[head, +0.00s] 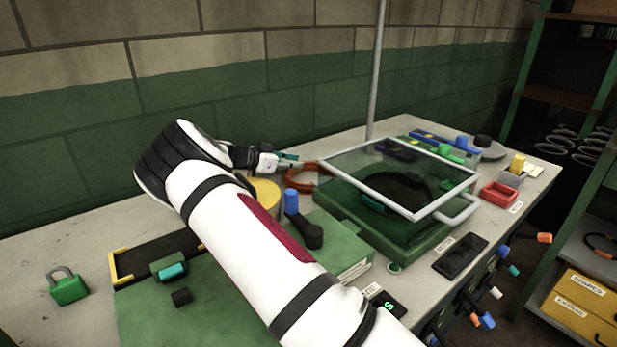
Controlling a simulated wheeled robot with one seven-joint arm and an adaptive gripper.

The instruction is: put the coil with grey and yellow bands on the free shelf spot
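My gripper (287,162) is at the end of my white arm, over the back of the workbench near the wall. It is small and partly hidden by the wrist, so I cannot tell whether it is open or shut. An orange-brown coil (302,187) is right beside the fingertips; I cannot tell whether they touch it, and grey and yellow bands are not clear on it. The shelf unit (552,97) stands at the right, with several dark and pale coils (572,142) on one level and an orange-marked coil (601,246) lower down. A free spot is not clear.
A green box with a framed glass lid (398,180) stands right of the gripper. A green padlock (68,287), red tray (499,194) and black phone-like slab (461,256) lie on the bench (40,322). Yellow labelled boxes (583,305) fill the low shelf.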

